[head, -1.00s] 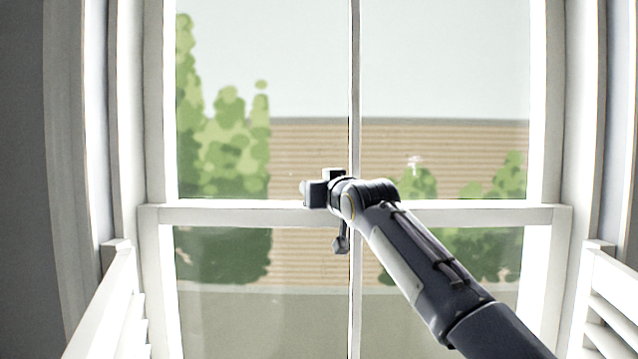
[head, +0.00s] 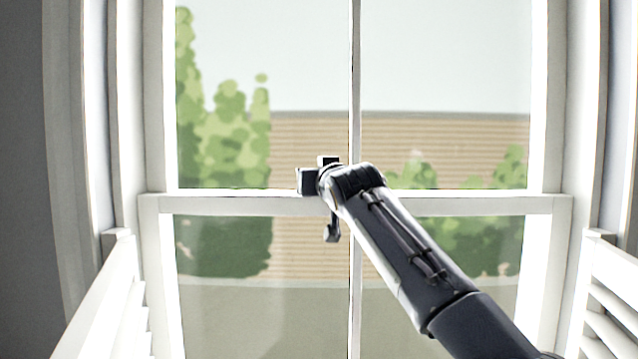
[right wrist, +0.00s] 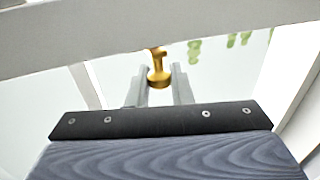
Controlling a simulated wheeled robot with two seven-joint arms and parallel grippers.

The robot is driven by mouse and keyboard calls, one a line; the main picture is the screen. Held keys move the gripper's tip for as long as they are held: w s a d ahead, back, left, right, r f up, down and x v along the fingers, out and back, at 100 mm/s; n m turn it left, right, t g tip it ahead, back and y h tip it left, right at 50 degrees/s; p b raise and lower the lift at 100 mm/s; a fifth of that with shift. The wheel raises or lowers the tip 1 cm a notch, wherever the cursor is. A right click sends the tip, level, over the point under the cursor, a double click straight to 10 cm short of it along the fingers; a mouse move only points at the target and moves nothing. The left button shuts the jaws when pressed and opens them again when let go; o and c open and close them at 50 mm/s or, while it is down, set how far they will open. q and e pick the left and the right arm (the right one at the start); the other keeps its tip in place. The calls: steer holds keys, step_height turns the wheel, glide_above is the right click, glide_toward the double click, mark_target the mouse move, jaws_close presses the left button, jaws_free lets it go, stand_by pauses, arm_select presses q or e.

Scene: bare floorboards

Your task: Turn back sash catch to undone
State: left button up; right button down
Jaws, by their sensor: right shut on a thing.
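The brass sash catch (right wrist: 158,72) shows in the right wrist view, below a broad white bar, with its rounded knob between my two grey fingers. My right gripper (right wrist: 161,80) is shut on this catch. In the head view my right gripper (head: 312,180) is at the window's meeting rail (head: 250,205), left of the upright glazing bar. There the catch is hidden behind the gripper and wrist, so its turn angle cannot be told. My left gripper is in neither view.
The white window frame (head: 154,100) surrounds the glass. White slatted shutters stand at the lower left (head: 100,295) and lower right (head: 612,290). A thin upright glazing bar (head: 356,90) rises close beside my right wrist.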

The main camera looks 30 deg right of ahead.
steer(key=shift+w+a+f+m+g+h+b, duration=0.15)
steer(key=shift+a+m+h+b, duration=0.15)
steer(key=shift+h, duration=0.2)
steer(key=shift+w+a+m+g+h+b, duration=0.1)
steer(key=shift+a+m+g+h+b, duration=0.05)
steer(key=shift+m+h+b, duration=0.3)
steer(key=shift+w+a+m+g+h, duration=0.15)
steer(key=shift+m+g+h, duration=0.2)
steer(key=shift+h, duration=0.4)
steer(key=shift+w+a+m+g+h, duration=0.1)
steer(key=shift+w+m+g+h, duration=0.15)
steer(key=shift+m+h, duration=0.3)
steer(key=h, duration=0.1)
steer(key=m+g+h, duration=0.1)
steer(key=m+g+h+p, duration=0.1)
steer(key=shift+w+a+r, duration=0.25)
steer(key=shift+w+r, duration=0.1)
steer(key=shift+w, duration=0.05)
steer(key=shift+w+a+f+m+g+h+p, duration=0.1)
steer(key=shift+w+m+g+h+p, duration=0.15)
steer(key=shift+m+g+h+p, duration=0.45)
steer(key=shift+w+f+m+g+h+p, duration=0.1)
steer(key=shift+w+m+g+h+p, duration=0.1)
steer(key=shift+m+g+h+p, duration=0.4)
steer(key=c, duration=1.3)
jaws_free()
steer(key=shift+c, duration=0.2)
